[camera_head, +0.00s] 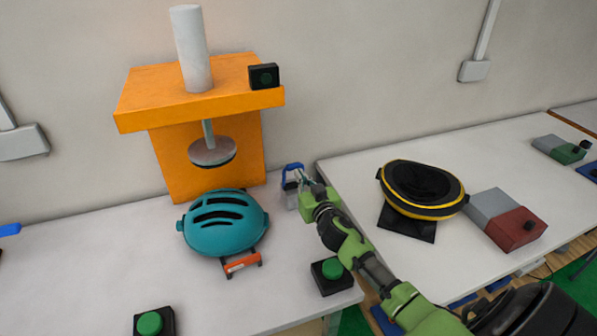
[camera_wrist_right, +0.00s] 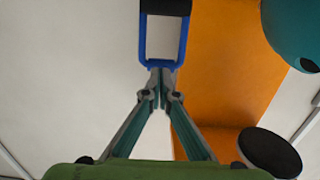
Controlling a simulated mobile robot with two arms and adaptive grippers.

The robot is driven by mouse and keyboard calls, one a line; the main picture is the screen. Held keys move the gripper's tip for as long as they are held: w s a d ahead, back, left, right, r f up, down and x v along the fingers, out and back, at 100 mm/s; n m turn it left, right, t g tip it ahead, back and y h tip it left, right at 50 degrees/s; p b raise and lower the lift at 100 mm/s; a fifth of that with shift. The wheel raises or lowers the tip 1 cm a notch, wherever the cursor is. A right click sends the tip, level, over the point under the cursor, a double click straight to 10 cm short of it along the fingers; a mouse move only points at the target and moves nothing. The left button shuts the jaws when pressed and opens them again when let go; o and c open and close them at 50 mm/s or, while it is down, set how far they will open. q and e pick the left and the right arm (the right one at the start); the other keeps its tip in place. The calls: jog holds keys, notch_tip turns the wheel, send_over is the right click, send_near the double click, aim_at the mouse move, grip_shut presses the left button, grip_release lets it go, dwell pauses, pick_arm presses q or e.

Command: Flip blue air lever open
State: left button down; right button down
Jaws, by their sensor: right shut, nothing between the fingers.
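The blue air lever (camera_head: 292,168) is a blue loop handle on a small grey body (camera_head: 290,194), beside the orange drop tower (camera_head: 160,140). In the right wrist view the blue loop (camera_wrist_right: 144,40) runs down from a black part, with its crossbar just at my fingertips. My right gripper (camera_head: 301,178) is at the lever, coming from the right. In the right wrist view its fingers (camera_wrist_right: 160,84) are together with nothing between them. Whether the tips touch the crossbar, I cannot tell. My left gripper is not in view.
A teal helmet (camera_head: 222,226) sits below the tower's round striker (camera_head: 212,152). Green buttons stand at the front (camera_head: 150,323) and below my right arm (camera_head: 332,270).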

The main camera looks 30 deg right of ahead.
jog(key=shift+x, duration=0.9)
